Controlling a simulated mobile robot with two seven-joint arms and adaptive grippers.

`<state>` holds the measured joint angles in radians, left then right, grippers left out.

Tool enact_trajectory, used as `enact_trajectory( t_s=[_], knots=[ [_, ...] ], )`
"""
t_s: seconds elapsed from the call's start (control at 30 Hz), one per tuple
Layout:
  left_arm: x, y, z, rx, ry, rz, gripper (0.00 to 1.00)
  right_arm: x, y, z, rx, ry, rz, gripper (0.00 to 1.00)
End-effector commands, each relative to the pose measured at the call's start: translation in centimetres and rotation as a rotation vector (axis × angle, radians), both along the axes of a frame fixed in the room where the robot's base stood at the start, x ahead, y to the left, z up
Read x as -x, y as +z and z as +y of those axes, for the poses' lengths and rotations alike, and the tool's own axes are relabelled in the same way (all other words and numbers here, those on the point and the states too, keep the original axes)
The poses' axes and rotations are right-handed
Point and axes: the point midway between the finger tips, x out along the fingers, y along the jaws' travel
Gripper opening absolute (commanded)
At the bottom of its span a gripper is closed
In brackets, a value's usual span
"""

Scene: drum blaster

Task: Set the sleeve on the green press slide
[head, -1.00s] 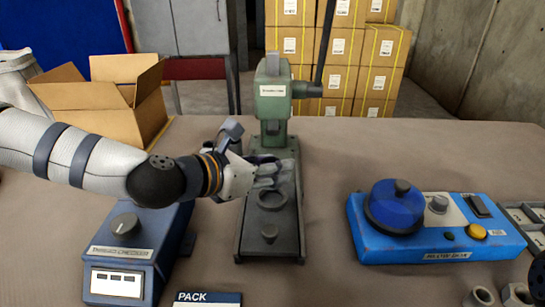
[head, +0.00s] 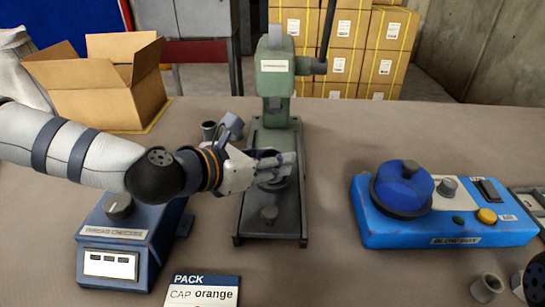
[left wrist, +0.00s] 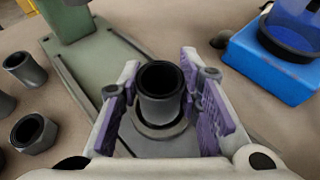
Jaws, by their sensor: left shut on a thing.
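My left gripper (head: 272,165) is over the slide of the green press (head: 274,85). In the left wrist view its purple-padded fingers (left wrist: 162,100) stand on either side of a dark grey hollow sleeve (left wrist: 160,108), shut on it. The sleeve is upright, open end up. Its lower end is at the round ring seat (left wrist: 146,129) on the slide (head: 254,222); I cannot tell whether it rests fully in it. In the head view the fingers hide the sleeve and most of the seat.
A blue thread checker (head: 120,240) is at front left, a blue blow box (head: 440,225) at right. An open carton (head: 95,85) is at back left. A PACK card (head: 203,290) lies in front.

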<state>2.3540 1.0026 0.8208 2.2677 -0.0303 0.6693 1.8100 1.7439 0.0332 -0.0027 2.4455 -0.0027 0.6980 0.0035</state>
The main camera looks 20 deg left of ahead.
Motion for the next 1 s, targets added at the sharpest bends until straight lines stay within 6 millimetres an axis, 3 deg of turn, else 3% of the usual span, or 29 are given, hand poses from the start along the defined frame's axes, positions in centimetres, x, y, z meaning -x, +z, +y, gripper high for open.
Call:
enact_trajectory(
  t_s=[1.0],
  knots=[
    [0.0, -1.0, 0.0, 0.000, -0.001, 0.000, 0.00, 0.5, -0.6, 0.0, 0.000, 0.000, 0.017, 0.49]
  ],
)
